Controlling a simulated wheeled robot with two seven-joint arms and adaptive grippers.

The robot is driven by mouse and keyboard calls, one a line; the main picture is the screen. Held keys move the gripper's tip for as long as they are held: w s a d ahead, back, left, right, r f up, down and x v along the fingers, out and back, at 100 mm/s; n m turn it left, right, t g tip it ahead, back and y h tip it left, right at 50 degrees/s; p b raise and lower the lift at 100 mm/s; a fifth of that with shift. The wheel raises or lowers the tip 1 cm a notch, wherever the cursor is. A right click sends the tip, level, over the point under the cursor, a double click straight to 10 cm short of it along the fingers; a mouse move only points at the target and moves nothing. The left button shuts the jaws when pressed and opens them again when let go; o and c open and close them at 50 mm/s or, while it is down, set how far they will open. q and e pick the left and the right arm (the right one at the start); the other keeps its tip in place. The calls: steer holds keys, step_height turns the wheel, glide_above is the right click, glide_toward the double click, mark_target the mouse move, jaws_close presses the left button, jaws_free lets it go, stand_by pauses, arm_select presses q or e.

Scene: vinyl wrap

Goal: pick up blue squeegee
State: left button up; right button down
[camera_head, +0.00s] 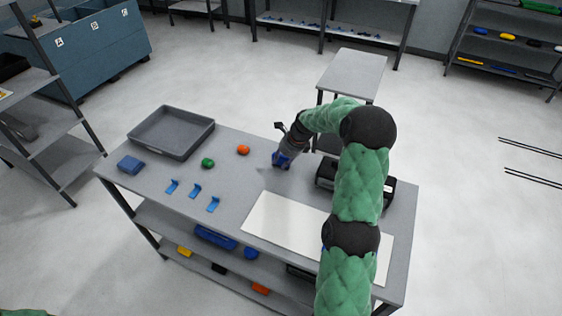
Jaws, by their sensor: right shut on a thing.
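My right gripper (282,156) is at the far middle of the grey table, at the end of my green-sleeved right arm. It points down and is shut on a blue thing, which looks like the blue squeegee (280,161). The blue thing is at or just above the table top; I cannot tell whether it touches. Its shape is mostly hidden by the fingers. My left gripper is out of view.
The grey table (235,185) also holds a grey tray (207,133), a blue block (130,164), green (208,163) and orange (243,150) items, several small blue tools (195,190), a white sheet (283,222) and a black case (324,177) partly behind my arm.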

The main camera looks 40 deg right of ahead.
mark_target(282, 156)
steer(key=shift+r, duration=0.1)
steer(key=shift+r, duration=0.5)
step_height(282, 156, up, 2)
steer(key=shift+r+p, duration=0.25)
steer(key=shift+p, duration=0.5)
steer(key=s+a+r+p, duration=0.1)
steer(key=s+a+r, duration=0.2)
steer(key=s, duration=0.3)
steer(key=s+a+r+p, duration=0.1)
steer(key=s+a+r, duration=0.2)
steer(key=s+r, duration=0.3)
steer(key=shift+s+a+r+p, duration=0.15)
steer(key=shift+a+r+p, duration=0.05)
steer(key=shift+a+p, duration=0.15)
